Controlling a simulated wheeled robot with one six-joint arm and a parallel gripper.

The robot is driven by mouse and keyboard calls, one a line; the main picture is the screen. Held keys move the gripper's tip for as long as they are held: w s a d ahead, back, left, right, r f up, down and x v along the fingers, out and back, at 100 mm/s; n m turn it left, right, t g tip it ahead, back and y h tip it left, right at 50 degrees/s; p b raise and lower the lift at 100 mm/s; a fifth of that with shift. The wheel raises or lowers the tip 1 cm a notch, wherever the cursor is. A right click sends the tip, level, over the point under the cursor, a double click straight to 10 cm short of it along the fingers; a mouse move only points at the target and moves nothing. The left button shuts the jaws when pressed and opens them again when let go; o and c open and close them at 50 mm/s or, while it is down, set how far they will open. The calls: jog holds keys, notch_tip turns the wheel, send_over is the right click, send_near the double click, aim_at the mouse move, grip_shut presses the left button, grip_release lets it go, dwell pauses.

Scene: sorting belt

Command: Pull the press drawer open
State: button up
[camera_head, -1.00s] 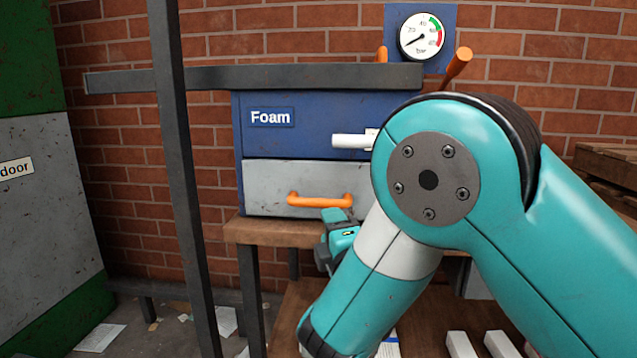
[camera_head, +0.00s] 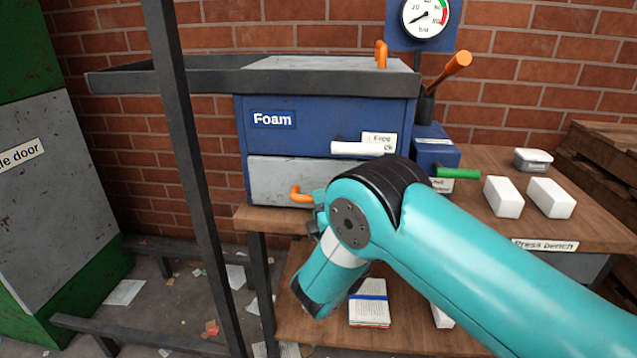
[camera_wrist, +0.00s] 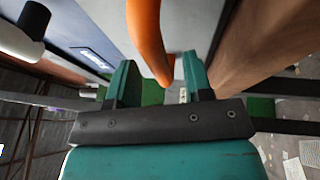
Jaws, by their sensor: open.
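The press drawer (camera_head: 262,177) has a scuffed grey front and sits under the blue Foam panel. It looks shut in the head view. Its orange bar handle (camera_head: 299,196) shows only at its left end, with my arm covering the rest. In the wrist view the orange handle (camera_wrist: 147,32) reaches down between the two teal fingers of my gripper (camera_wrist: 160,78). The fingers are open on either side of the handle, with visible gaps. In the head view my gripper is mostly hidden behind my forearm.
A white bar handle (camera_head: 363,149) sticks out above the drawer. Two white blocks (camera_head: 503,197) and a grey box (camera_head: 533,160) stand on the bench to the right. A dark post (camera_head: 190,170) rises at the left. Papers litter the floor.

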jog(key=shift+p+x, duration=0.55)
jog(key=shift+x, duration=0.55)
grip_shut()
